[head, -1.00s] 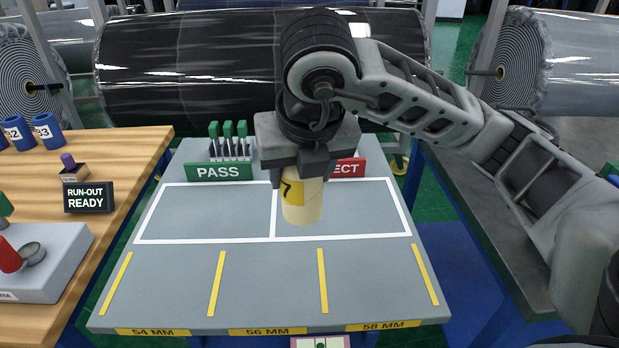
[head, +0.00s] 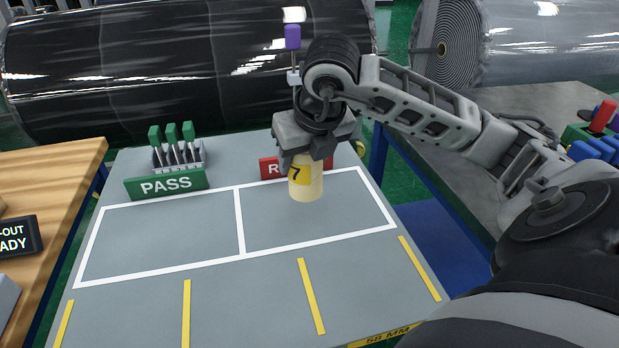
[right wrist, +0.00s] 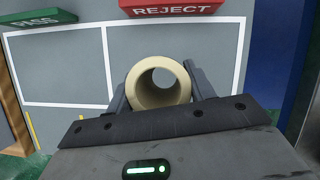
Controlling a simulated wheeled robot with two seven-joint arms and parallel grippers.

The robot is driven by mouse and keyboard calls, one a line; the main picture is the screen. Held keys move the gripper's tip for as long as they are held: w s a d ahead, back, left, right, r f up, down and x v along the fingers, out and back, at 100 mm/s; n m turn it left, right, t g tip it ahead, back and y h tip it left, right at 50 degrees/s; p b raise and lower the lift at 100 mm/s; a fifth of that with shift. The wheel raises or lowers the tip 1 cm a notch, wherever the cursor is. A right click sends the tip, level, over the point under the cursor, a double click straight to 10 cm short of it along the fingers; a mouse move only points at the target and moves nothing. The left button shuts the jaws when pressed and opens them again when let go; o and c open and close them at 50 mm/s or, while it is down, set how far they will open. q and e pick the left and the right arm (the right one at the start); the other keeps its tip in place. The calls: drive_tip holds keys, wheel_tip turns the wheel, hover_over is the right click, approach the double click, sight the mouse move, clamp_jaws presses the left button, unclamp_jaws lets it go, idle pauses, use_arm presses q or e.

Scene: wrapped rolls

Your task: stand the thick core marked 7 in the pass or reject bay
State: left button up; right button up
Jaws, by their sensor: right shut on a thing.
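The thick core marked 7 (head: 306,184) is a cream tube with a yellow label, held upright. My right gripper (head: 304,160) is shut on its upper part, over the reject bay (head: 330,228). In the right wrist view the core (right wrist: 158,84) shows its open end between the two fingers. I cannot tell whether its bottom touches the table. The pass bay (head: 150,245) is the empty white-outlined box to the left. The green PASS sign (head: 166,184) stands behind it; the red REJECT sign (head: 270,168) is partly hidden by my gripper and the core. My left gripper is not in view.
A rack with green-handled tools (head: 177,150) stands behind the PASS sign. Yellow lines (head: 311,296) divide the table's front. A wooden bench (head: 40,180) is at left, a grey bench with coloured objects (head: 597,135) at right. Large wrapped rolls (head: 190,65) lie behind.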

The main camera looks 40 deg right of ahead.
drive_tip(key=shift+w+d+f, duration=0.1)
drive_tip(key=shift+d+f, duration=0.1)
drive_tip(key=shift+f, duration=0.6)
drive_tip(key=shift+s+d+f, duration=0.1)
drive_tip(key=shift+d+f, duration=0.1)
drive_tip(key=shift+f, duration=0.6)
drive_tip(key=shift+w+d+f, duration=0.1)
drive_tip(key=shift+d+f, duration=0.1)
drive_tip(key=shift+f, duration=0.6)
drive_tip(key=o, duration=1)
drive_tip(key=shift+o, duration=0.2)
drive_tip(key=shift+r, duration=0.1)
drive_tip(key=p+v, duration=0.1)
drive_tip(key=v, duration=1.1)
